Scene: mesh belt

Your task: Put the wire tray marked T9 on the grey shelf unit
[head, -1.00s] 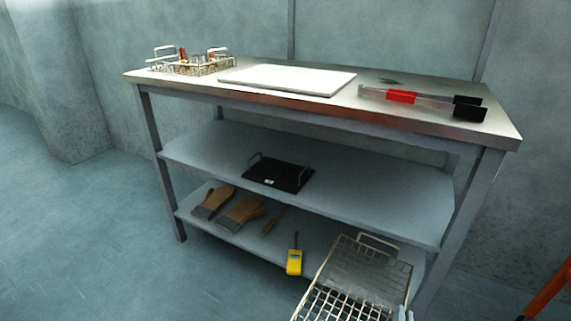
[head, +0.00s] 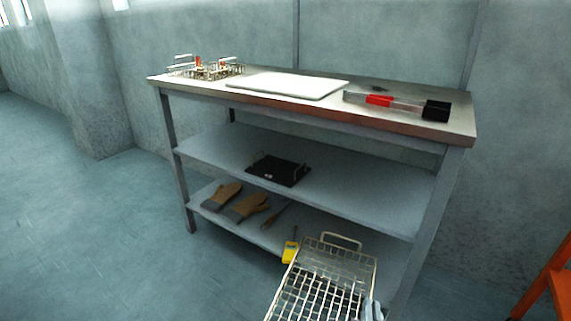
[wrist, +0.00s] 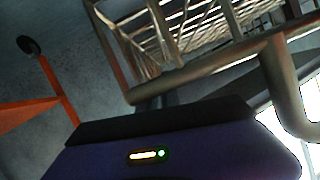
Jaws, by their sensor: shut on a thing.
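The wire tray (head: 337,264) hangs in front of the grey shelf unit (head: 300,213) at the bottom of the head view, its lower end cut off by the frame. No T9 mark can be read on it. In the wrist view the tray's wire mesh (wrist: 205,22) and a thick handle bar (wrist: 205,73) lie close in front of my gripper (wrist: 158,103). My gripper is shut on the tray's handle; the fingertips are mostly hidden and dark. A small grey part of it shows beside the tray in the head view (head: 372,310).
A black tray (head: 278,170) is on the middle shelf. An orange frame (head: 548,285) stands right.

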